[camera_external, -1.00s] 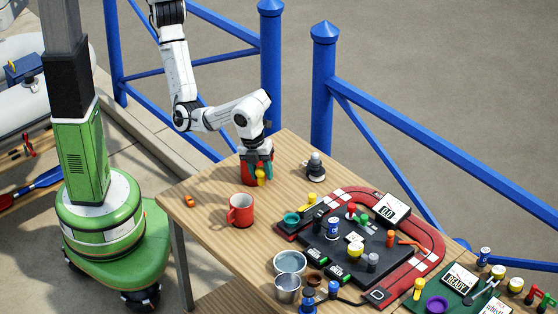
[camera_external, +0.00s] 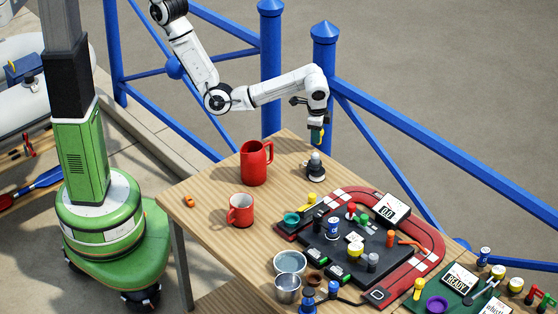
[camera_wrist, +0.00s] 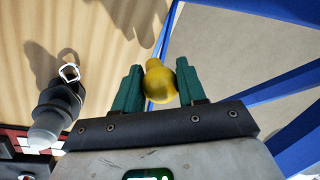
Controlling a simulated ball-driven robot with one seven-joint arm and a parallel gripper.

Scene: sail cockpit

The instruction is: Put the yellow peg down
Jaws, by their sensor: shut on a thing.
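The yellow peg (camera_wrist: 160,82) is held between the two green fingers of my gripper (camera_wrist: 160,88) in the wrist view. It has a rounded knob and a narrower part. In the external view my gripper (camera_external: 317,135) is in the air near the table's far edge, above and behind a grey-and-white winch-like item. The yellow peg shows there only as a small bit of yellow (camera_external: 316,146) at the fingertips, mostly hidden by the fingers.
The wooden table (camera_external: 205,185) holds a red pitcher (camera_external: 256,163), a red mug (camera_external: 240,210) and the grey-and-white item (camera_external: 315,168). A crowded black-and-red board (camera_external: 435,240) lies to the right. Blue railing (camera_external: 322,80) stands behind. Bare wood lies between pitcher and board.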

